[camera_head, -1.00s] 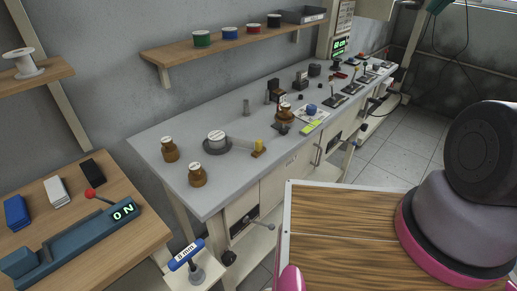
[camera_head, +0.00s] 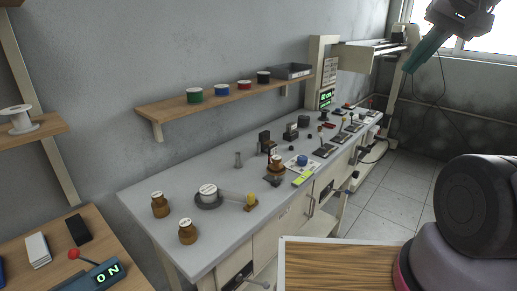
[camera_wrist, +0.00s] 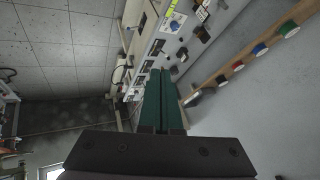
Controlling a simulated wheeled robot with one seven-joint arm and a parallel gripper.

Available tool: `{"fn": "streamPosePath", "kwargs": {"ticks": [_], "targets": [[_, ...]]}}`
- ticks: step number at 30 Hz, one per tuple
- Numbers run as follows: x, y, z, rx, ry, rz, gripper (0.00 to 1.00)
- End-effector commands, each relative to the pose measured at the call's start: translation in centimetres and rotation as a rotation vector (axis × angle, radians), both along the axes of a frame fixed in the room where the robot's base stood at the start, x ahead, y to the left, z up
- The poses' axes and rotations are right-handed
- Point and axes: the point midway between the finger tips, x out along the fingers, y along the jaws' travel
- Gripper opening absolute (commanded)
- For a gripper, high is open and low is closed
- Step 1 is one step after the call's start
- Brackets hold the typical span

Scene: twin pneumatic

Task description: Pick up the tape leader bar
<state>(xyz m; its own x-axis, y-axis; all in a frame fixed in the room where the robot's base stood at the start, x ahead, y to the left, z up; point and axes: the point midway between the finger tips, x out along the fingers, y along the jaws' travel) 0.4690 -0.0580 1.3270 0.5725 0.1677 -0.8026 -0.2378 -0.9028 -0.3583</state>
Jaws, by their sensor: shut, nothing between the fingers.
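The bar (camera_head: 251,198), a small yellow piece with a brown base, is on the grey bench at the free end of a pale tape. The tape (camera_head: 233,194) runs left to a white-topped reel (camera_head: 208,190) on a dark round base. My gripper (camera_head: 410,68) has green fingers and is high at the upper right, far from the bar. In the wrist view its fingers (camera_wrist: 161,75) are together and empty. The bar cannot be made out in the wrist view.
Instruments and levers (camera_head: 323,150) crowd the bench's far right. A wall shelf (camera_head: 225,96) with coloured spools hangs above. Bare bench (camera_head: 200,258) lies in front of the reel.

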Motion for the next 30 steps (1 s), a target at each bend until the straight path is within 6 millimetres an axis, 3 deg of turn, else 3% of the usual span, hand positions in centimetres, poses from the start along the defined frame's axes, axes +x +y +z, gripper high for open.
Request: {"fn": "streamPosePath", "kwargs": {"ticks": [7,8,12,16,24,30], "targets": [[0.0,0.0,0.0,0.000,0.000,0.000,0.00],[0.0,0.0,0.0,0.000,0.000,0.000,0.08],[0.7,0.4,-0.3,-0.014,0.011,0.028,0.61],[2.9,2.1,-1.6,-0.065,0.051,0.126,0.62],[8.9,9.9,-7.5,-0.234,0.143,0.480,0.62],[10.8,17.6,-14.0,-0.349,0.188,0.768,0.62]]}}
